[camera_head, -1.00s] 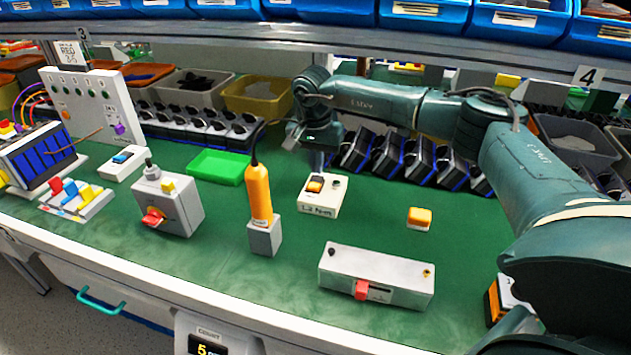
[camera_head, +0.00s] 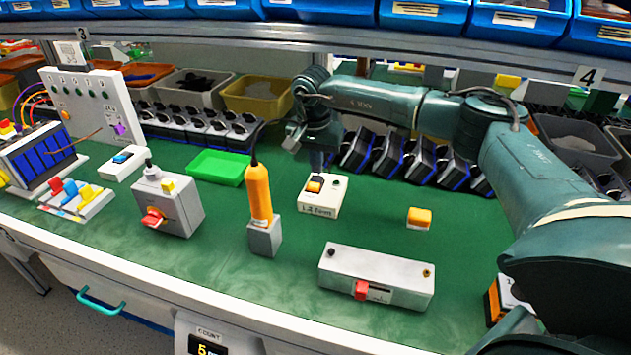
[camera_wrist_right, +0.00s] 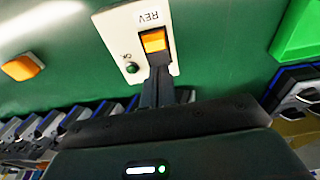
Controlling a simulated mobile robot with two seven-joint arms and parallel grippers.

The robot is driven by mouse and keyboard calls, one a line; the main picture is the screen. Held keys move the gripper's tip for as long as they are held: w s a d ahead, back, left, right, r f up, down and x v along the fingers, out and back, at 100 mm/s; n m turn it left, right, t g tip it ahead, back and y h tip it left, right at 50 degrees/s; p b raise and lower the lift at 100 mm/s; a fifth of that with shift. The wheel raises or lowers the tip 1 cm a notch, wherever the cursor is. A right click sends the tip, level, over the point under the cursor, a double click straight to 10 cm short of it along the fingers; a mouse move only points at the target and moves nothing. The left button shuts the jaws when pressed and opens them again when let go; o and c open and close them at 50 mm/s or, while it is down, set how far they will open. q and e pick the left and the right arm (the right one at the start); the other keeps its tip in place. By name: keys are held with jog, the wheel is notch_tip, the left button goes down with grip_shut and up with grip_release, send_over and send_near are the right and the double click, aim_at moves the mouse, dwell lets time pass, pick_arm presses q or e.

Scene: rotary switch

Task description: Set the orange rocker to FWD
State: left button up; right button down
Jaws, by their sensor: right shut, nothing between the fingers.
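The orange rocker (camera_head: 315,184) sits on a small white switch box (camera_head: 325,208) on the green bench top. The rocker also shows in the right wrist view (camera_wrist_right: 154,41), with the word REV on the plate beyond it. The lettering on the box front in the head view is too small to read surely. My right gripper (camera_head: 317,170) points down at the far end of the rocker, its fingers shut and empty. In the wrist view the fingertips (camera_wrist_right: 156,68) are at the rocker's near edge; I cannot tell whether they touch. My left gripper is out of view.
A yellow-orange block (camera_head: 419,218) lies to the right. A grey box with a red slider (camera_head: 361,290) is in front. An orange-handled tool (camera_head: 259,195) stands in a grey block to the left. A green tray (camera_head: 217,168) and a row of black units (camera_head: 405,160) lie behind.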

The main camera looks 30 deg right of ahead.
aim_at(317, 179)
jog(key=shift+f+b, duration=0.5)
jog(key=shift+f, duration=0.45)
dwell(0.8)
notch_tip(317, 179, up, 7)
jog(key=p, duration=0.6)
dwell(0.7)
